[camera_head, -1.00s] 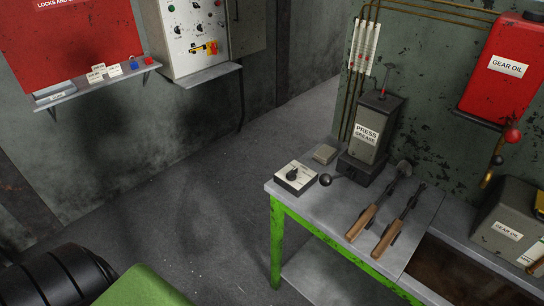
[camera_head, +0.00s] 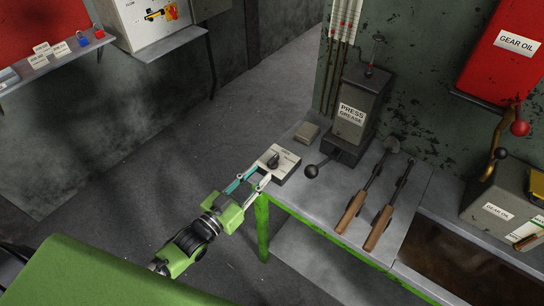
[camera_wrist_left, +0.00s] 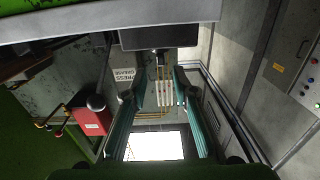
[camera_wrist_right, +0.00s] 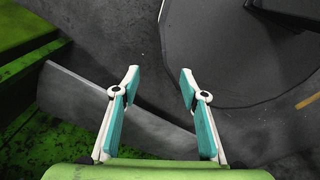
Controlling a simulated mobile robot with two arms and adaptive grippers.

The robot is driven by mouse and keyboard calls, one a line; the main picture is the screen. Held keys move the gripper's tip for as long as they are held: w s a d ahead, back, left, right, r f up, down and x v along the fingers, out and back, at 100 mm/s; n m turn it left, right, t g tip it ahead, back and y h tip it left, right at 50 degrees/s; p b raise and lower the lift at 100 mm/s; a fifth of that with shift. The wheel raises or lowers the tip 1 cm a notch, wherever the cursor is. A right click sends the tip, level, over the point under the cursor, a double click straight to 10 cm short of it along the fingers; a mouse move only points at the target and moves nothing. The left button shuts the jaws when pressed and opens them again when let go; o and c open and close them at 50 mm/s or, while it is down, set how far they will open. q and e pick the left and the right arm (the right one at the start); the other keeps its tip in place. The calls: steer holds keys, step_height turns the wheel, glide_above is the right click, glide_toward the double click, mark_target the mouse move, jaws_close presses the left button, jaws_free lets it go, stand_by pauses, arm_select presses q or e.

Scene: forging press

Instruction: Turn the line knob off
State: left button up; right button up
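The line knob (camera_head: 273,162) is a dark knob on the pale top face of a small control box (camera_head: 291,172). The box sits at the left front corner of the workbench (camera_head: 330,190). My left gripper (camera_head: 257,177) is open, its fingertips just in front of the box and short of the knob. No contact can be made out. In the left wrist view its two teal fingers (camera_wrist_left: 160,82) stand apart with nothing between them. My right gripper (camera_wrist_right: 160,82) is open and empty over the floor in the right wrist view; it is out of the head view.
A press grease canister (camera_head: 352,115) with a ball-ended lever (camera_head: 312,171) stands right of the box. A small grey block (camera_head: 307,133) lies behind it. Two wooden-handled tools (camera_head: 350,212) lie farther right. Floor left of the bench is clear.

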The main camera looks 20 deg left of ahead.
mark_target(268, 164)
arm_select(q)
steer(key=p+x, duration=0.1)
steer(key=x, duration=0.5)
steer(key=shift+w+a, duration=0.1)
steer(key=shift+w, duration=0.15)
steer(key=shift+w+d, duration=0.3)
steer(key=shift+w, duration=0.25)
steer(key=shift+w+f, duration=0.1)
steer(key=shift+w, duration=0.05)
arm_select(e)
steer(key=shift+w+a+r, duration=0.6)
steer(key=shift+w+r, duration=0.15)
steer(key=shift+w, duration=0.15)
arm_select(q)
steer(key=shift+c, duration=0.2)
arm_select(e)
steer(key=shift+s, duration=0.15)
arm_select(q)
jaws_close()
arm_select(e)
steer(key=shift+d, duration=0.15)
